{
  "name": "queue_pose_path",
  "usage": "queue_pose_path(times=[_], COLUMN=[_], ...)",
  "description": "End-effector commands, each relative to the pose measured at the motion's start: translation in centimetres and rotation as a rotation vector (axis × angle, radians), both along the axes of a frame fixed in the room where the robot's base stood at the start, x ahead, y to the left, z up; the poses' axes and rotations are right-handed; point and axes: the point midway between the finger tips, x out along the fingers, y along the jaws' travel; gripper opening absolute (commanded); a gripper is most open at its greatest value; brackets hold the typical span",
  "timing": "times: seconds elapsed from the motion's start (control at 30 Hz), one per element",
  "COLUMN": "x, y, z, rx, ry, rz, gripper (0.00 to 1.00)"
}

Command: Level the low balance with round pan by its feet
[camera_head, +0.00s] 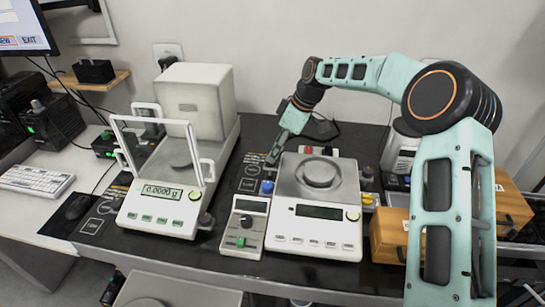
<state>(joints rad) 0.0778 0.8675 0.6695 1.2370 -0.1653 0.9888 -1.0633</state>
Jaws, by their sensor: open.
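The low balance (318,228) with its round pan (319,174) stands on the dark bench mat in the middle. A small round greenish spot (353,215), perhaps its bubble level, is at its front right; it is too small to read. A blue knob (267,187) sits at the balance's left side, and a dark knob (367,174) at its right. A red knob (308,150) and a black one show along its back edge. My gripper (271,162) points down behind and above the blue knob, apart from it. It is open and looks empty; its fingertips are small and partly unclear.
A taller balance (160,212) with a glass-type shield frame stands to the left. A small control box (243,230) sits against the low balance's left front. Wooden boxes (388,236) and a white container crowd the right. My arm spans the right side.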

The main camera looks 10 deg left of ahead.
Motion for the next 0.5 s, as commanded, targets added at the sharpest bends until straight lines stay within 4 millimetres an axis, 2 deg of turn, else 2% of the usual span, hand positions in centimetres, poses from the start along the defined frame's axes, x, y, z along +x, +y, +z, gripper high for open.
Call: queue_pose_path(times=[0.03,0.2,0.5], x=[-0.1,0.0,0.1], y=[0.4,1.2,1.5], z=[-1.0,-2.9,-3.6], rx=[0.0,0.0,0.0], ry=[0.004,0.001,-0.001], rz=[0.002,0.001,0.001], gripper=[0.42,0.42,0.42])
